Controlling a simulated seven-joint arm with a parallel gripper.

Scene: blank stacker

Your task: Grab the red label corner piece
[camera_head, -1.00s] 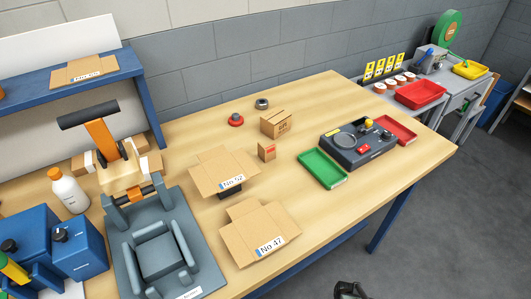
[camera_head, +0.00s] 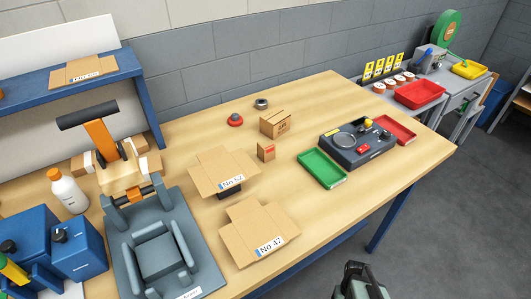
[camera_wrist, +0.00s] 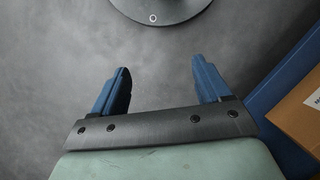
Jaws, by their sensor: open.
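A small cardboard piece with a red label (camera_head: 266,151) stands on the wooden table, in front of a larger cardboard box (camera_head: 276,123). I take it to be the red label corner piece. My gripper (camera_head: 357,268) is at the bottom edge of the head view, off the table's front edge and well apart from the piece. In the wrist view its two blue fingers (camera_wrist: 160,82) are spread, with only grey floor between them. The piece does not show in the wrist view.
A green tray (camera_head: 322,168), a dark device (camera_head: 352,148) and a red tray (camera_head: 396,130) are to the right. A grey fixture (camera_head: 155,250) stands left.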

